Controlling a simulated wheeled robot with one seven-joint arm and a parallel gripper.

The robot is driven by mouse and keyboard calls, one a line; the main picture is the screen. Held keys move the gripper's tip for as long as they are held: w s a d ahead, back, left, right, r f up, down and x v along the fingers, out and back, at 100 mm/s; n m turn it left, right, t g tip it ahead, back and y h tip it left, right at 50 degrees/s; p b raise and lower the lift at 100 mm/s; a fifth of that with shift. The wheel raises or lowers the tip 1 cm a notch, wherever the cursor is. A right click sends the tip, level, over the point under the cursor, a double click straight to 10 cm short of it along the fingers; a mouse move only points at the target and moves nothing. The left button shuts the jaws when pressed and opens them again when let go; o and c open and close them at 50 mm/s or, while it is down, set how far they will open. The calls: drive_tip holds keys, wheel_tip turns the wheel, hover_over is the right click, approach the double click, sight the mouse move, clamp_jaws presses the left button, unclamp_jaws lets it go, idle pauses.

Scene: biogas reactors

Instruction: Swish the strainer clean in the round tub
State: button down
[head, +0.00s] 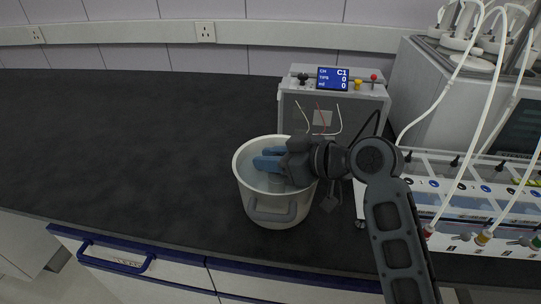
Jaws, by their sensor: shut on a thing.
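The round tub (268,209), a pale grey pot with a side handle, stands on the dark bench near its front edge. My gripper (262,158) reaches into the top of the tub from the right, its blue fingers pointing left just inside the rim. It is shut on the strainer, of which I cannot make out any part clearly. The fingers and the tub wall hide what is below. I cannot tell how deep the strainer sits or whether it touches the tub's wall.
A grey device with a blue display (337,79) stands behind the tub. To the right are a rack of bottles (468,203) and a large grey unit (425,85) with white hoses. The bench (130,140) is clear to the left. A blue drawer handle (115,264) is below the front edge.

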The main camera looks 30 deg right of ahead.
drive_tip(key=shift+r, duration=0.15)
drive_tip(key=shift+r+p, duration=1.45)
drive_tip(key=shift+r, duration=0.1)
drive_tip(key=shift+f+b, duration=1.3)
drive_tip(key=shift+f, duration=0.4)
drive_tip(key=shift+r, duration=0.1)
drive_tip(key=shift+r+p, duration=1.4)
drive_tip(key=shift+r, duration=0.2)
drive_tip(key=shift+f+b, duration=1.3)
drive_tip(key=shift+f, duration=0.4)
drive_tip(key=shift+r, duration=0.1)
